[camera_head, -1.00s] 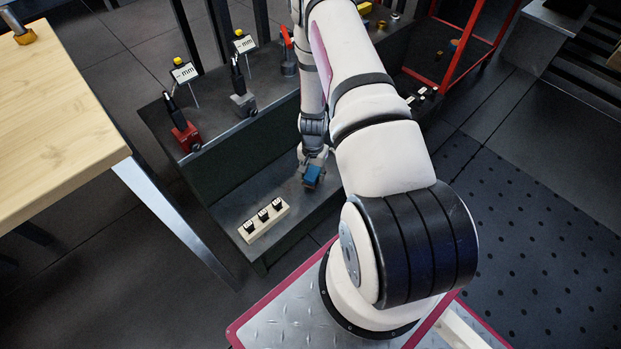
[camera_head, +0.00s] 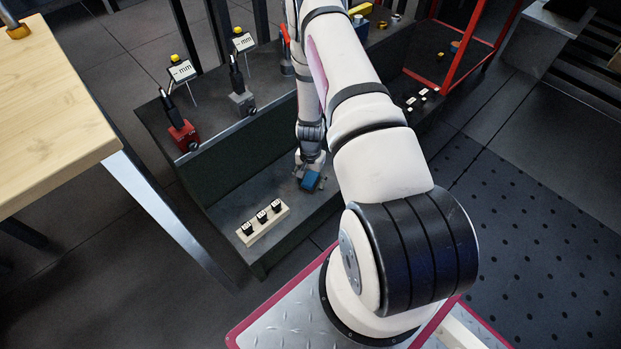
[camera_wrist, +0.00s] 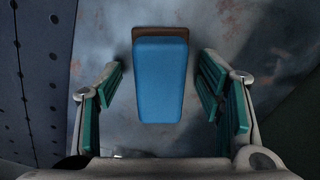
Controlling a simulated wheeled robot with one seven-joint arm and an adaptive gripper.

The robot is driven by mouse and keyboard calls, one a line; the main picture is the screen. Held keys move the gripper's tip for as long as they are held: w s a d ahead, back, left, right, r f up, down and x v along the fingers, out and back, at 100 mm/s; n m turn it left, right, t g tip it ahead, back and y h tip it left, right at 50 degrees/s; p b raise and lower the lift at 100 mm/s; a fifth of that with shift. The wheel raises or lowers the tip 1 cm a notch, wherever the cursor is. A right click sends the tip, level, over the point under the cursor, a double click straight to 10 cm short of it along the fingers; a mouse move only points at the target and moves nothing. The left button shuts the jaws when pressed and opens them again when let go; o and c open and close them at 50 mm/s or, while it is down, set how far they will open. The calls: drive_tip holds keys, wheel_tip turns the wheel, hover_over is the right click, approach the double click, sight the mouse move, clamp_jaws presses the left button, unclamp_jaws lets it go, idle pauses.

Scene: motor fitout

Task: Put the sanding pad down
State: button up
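The sanding pad (camera_wrist: 159,82) is a blue block with a brown edge at its far end. In the wrist view it lies between the two green-padded fingers of my gripper (camera_wrist: 162,100), with a clear gap on each side. My gripper is open around it and does not touch it. In the head view the blue pad (camera_head: 310,181) is on or just above the lower grey shelf (camera_head: 240,208), below my gripper (camera_head: 310,172). I cannot tell for certain from there whether it rests flat.
A pale rack with several black pieces (camera_head: 263,224) stands left of the pad on the shelf. The bench top (camera_head: 215,110) behind holds a red-based stand (camera_head: 184,136) and a grey-based stand (camera_head: 243,102). A wooden table (camera_head: 50,120) is at the left. Shelf space between rack and pad is clear.

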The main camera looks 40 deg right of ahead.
drive_tip(key=shift+r, duration=0.1)
wheel_tip(320, 180, up, 12)
drive_tip(key=p, duration=0.5)
wheel_tip(320, 180, up, 18)
drive_tip(key=n, duration=0.3)
hover_over(310, 178)
drive_tip(key=w+a, duration=0.3)
drive_tip(key=a, duration=0.3)
drive_tip(key=s+a+r+n+y, duration=0.1)
drive_tip(key=s+a+r+n, duration=0.1)
drive_tip(key=a+r, duration=0.35)
drive_tip(key=s+a+r+n, duration=0.1)
drive_tip(key=s+a+r, duration=0.1)
drive_tip(key=r, duration=0.7)
drive_tip(key=s+a+r+n, duration=0.2)
drive_tip(key=s+a+r, duration=0.1)
drive_tip(key=s+r, duration=0.35)
drive_tip(key=s+a+r+n, duration=0.2)
drive_tip(key=s+a+r, duration=0.25)
drive_tip(key=s, duration=0.25)
drive_tip(key=s+r+n+h, duration=0.1)
drive_tip(key=s+r+n, duration=0.2)
drive_tip(key=s, duration=1.1)
drive_tip(key=shift+s+a, duration=0.3)
